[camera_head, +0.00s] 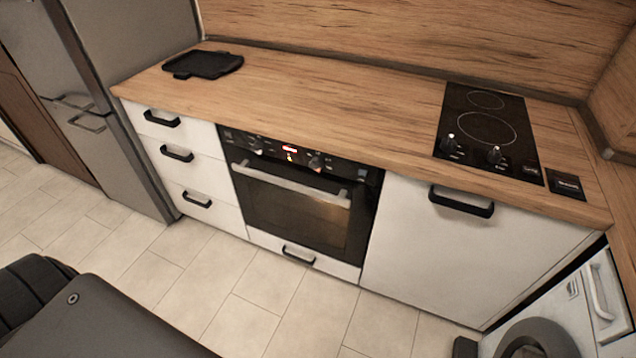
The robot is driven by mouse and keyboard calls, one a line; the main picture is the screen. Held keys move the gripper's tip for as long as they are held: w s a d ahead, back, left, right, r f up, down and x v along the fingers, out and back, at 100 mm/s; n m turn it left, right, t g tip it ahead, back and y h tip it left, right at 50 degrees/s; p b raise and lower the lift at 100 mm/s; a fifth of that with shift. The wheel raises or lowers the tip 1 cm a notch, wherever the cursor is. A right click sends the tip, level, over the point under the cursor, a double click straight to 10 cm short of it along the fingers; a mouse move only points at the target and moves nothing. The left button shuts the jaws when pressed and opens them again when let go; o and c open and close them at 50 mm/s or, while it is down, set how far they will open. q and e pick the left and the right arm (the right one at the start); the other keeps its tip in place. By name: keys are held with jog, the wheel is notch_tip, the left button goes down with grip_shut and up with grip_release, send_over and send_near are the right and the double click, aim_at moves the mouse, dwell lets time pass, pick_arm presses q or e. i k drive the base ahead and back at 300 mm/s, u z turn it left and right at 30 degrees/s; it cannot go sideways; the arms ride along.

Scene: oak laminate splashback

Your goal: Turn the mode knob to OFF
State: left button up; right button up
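The built-in oven (290,215) sits under the counter, with a black control panel along its top. The panel has a left knob (257,147) and a right knob (316,162), with a small lit red and white display (290,149) between them. The labels and pointer marks are too small to read, so I cannot tell which knob is the mode knob or where it is set. The oven door is shut, with a long pale handle (290,184) below the panel. Neither of my grippers can be made out in this view.
A cooktop (487,115) with two knobs is set into the wooden counter (330,100) at right. A black tray (203,64) lies at its left end. A fridge (120,50) stands left, a washing machine (560,310) lower right. The tiled floor before the oven looks clear.

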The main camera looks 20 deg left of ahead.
aim_at(258, 147)
jog(key=u, duration=1.25)
